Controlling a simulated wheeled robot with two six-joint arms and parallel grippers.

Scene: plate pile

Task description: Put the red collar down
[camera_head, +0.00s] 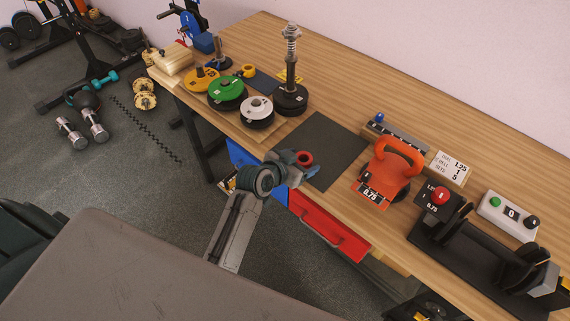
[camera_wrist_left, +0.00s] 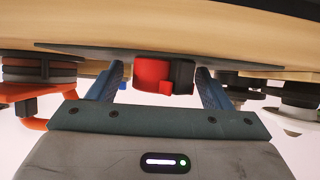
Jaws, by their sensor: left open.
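The red collar (camera_head: 304,158) is at the near edge of the dark mat (camera_head: 325,143) on the table. In the left wrist view the collar (camera_wrist_left: 153,72) is red with a black part on one side and a small red tab. It appears to touch the mat (camera_wrist_left: 220,62), which shows inverted at the top. My left gripper (camera_head: 302,170) is open at the table's front edge. In the wrist view its blue fingers (camera_wrist_left: 158,88) stand on either side of the collar, with gaps showing. My right gripper is not in view.
Left of the mat stand a yellow plate (camera_head: 201,79), a green plate (camera_head: 226,88), a white plate (camera_head: 257,108) and a post with a spring (camera_head: 291,70). An orange kettlebell-like block (camera_head: 388,170) is to the right. A red drawer (camera_head: 328,222) juts out below the table edge.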

